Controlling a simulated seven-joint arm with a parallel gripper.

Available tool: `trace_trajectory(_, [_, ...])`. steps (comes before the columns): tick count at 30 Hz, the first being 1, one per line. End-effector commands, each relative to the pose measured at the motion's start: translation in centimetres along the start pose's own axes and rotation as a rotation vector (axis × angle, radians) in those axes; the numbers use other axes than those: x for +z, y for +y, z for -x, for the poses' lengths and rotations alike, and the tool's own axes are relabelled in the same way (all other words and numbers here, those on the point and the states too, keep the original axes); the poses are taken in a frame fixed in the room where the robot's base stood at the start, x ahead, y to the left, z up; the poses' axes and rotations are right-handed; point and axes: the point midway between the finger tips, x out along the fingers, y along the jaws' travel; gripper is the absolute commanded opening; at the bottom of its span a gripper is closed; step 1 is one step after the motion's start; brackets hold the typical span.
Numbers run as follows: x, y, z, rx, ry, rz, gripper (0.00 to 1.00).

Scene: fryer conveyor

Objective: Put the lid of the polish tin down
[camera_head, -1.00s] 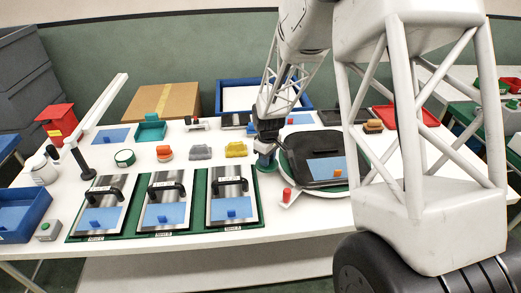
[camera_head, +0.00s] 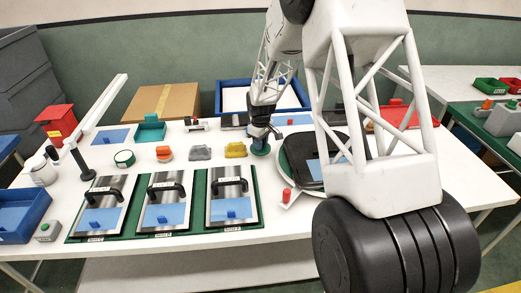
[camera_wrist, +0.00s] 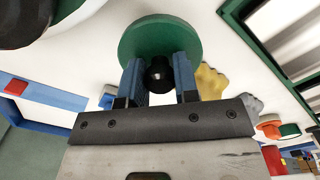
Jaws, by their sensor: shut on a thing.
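The lid is a round green disc with a black knob. In the wrist view the lid (camera_wrist: 160,35) lies beyond my fingertips, and its black knob (camera_wrist: 158,74) sits between the two blue fingers of my gripper (camera_wrist: 158,86). In the head view my gripper (camera_head: 262,134) points down at the lid (camera_head: 260,150), between the yellow piece and the black round plate. I cannot tell whether the lid touches the table. A round tin with a green rim and pale top (camera_head: 124,158) stands at the left; I cannot tell whether it is the polish tin.
A yellow piece (camera_head: 236,150) and a grey piece (camera_head: 200,153) are left of my gripper. Three handled panels (camera_head: 230,190) lie in front. A blue tray (camera_head: 223,98) is behind.

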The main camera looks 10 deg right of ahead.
Motion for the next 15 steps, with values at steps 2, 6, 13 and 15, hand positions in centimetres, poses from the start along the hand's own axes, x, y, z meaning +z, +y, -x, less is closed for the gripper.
trace_trajectory(2, [-0.1, 0.0, 0.0, 0.0, 0.0, 0.0, 0.06])
trace_trajectory(6, [0.0, 0.0, 0.0, 0.0, 0.0, 0.0, 0.06])
trace_trajectory(13, [0.0, 0.0, -0.7, -0.001, -0.001, 0.0, 0.06])
trace_trajectory(15, [0.0, 0.0, -1.3, -0.002, -0.002, 0.0, 0.06])
